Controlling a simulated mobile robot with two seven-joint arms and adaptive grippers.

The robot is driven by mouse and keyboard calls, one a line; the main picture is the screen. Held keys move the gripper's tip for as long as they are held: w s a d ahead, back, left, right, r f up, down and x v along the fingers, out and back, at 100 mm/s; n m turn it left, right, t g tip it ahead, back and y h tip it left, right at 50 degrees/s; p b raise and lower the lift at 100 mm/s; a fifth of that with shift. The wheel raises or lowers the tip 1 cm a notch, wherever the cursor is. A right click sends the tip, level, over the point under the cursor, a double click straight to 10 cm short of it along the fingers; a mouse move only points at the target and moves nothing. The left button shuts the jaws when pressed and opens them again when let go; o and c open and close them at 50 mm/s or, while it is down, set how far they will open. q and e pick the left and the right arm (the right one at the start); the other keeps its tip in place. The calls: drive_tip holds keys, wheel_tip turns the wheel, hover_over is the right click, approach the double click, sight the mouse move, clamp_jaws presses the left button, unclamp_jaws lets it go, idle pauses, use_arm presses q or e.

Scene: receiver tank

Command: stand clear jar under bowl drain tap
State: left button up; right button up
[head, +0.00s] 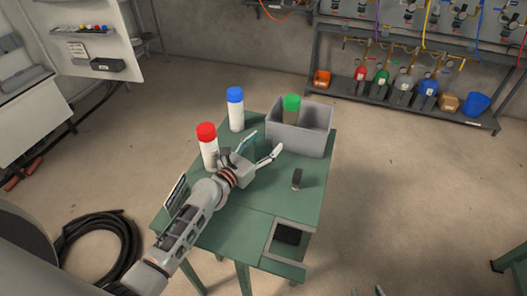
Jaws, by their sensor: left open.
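My left gripper (262,147) is open above the green table, its fingers spread toward the grey bin; nothing shows between them. A green-capped jar (291,108) with a dull olive-brown body stands in the bin, its lower part hidden by the bin wall. I cannot tell whether it is the clear jar. A white bottle with a red cap (207,138) stands left of my left gripper. A white bottle with a blue cap (236,110) stands behind it. I cannot make out a bowl drain tap.
The grey bin (314,142) sits at the table's back right. A small dark block (297,179) stands on the green table (312,205). A black hose (100,245) coils on the floor. A cylinder rack (400,98) stands behind.

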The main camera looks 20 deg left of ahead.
use_arm(q)
drive_tip(key=c, duration=1.3)
drive_tip(key=shift+c, duration=0.2)
